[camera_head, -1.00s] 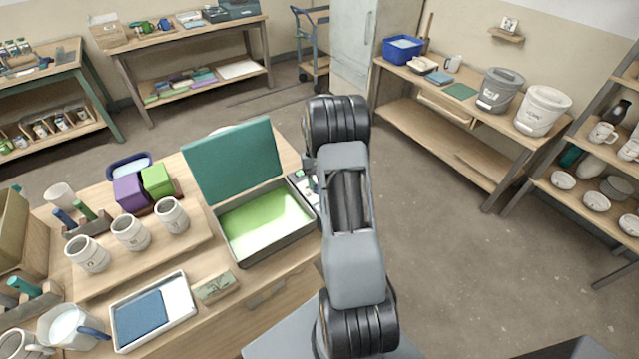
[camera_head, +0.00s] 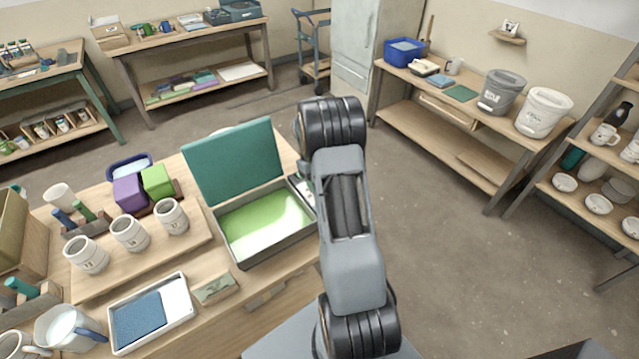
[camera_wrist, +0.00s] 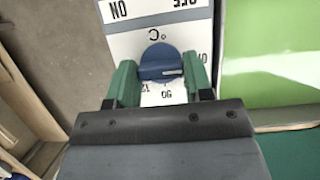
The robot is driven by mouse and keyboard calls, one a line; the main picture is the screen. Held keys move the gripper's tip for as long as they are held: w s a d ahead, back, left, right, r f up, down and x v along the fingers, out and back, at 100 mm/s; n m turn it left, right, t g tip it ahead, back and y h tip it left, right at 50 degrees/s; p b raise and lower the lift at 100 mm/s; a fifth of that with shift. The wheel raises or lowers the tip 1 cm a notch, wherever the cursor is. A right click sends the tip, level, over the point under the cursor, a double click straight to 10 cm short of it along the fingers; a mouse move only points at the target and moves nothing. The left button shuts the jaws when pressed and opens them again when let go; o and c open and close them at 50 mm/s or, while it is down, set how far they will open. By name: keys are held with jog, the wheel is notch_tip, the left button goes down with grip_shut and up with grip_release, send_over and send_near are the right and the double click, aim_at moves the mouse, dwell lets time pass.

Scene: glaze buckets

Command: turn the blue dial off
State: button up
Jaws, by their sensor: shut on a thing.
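The blue dial (camera_wrist: 158,52) is round with a raised grip bar, seen close up in the wrist view. It sits on a white control panel (camera_wrist: 122,40) printed with ON, OFF, °C and numbers, which appear upside down. The grip bar lies roughly across the picture, with a pale mark towards its right end. My gripper (camera_wrist: 160,66) has its green fingers on both sides of the dial and is shut on it. In the head view, a sliver of the panel (camera_head: 304,188) shows beside the green-lidded box; my arm hides the dial and gripper there.
The open box (camera_head: 258,222) with a green inside and raised dark green lid (camera_head: 235,162) stands directly left of the panel. Several mugs (camera_head: 130,232) and a tray (camera_head: 178,318) are further left on the table. Bare floor lies to the right.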

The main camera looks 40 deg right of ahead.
jog(key=o, duration=0.9)
jog(key=b+v, duration=0.1)
jog(key=v, duration=1.2)
jog(key=shift+w+r, duration=0.15)
jog(key=shift+r, duration=0.2)
jog(key=shift+d, duration=0.1)
